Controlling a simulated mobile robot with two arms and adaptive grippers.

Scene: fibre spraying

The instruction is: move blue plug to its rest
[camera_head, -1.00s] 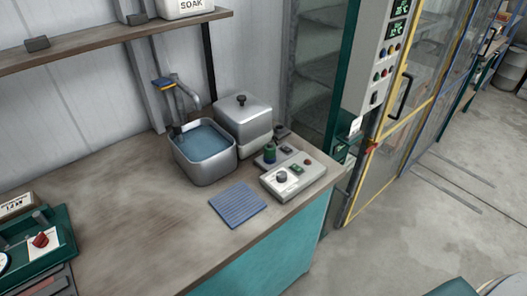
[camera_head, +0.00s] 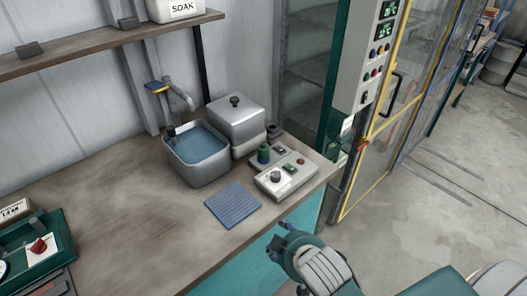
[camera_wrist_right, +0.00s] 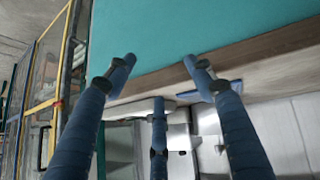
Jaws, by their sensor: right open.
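I cannot make out a piece that is clearly the blue plug or its rest. A blue and yellow piece (camera_head: 158,87) sits at the tap, above the metal basin (camera_head: 199,176) of bluish water. A blue ribbed mat (camera_head: 233,205) lies on the bench near its front edge; part of it also shows in the right wrist view (camera_wrist_right: 212,90). My right gripper (camera_head: 276,245) is just off the bench front, apart from the mat. In the wrist view its blue fingers (camera_wrist_right: 160,75) are spread, with nothing between them. My left gripper is out of view.
A lidded metal box (camera_head: 235,122) stands right of the basin. A green tray (camera_head: 38,250) is at the left. The bench middle (camera_head: 130,200) is clear.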

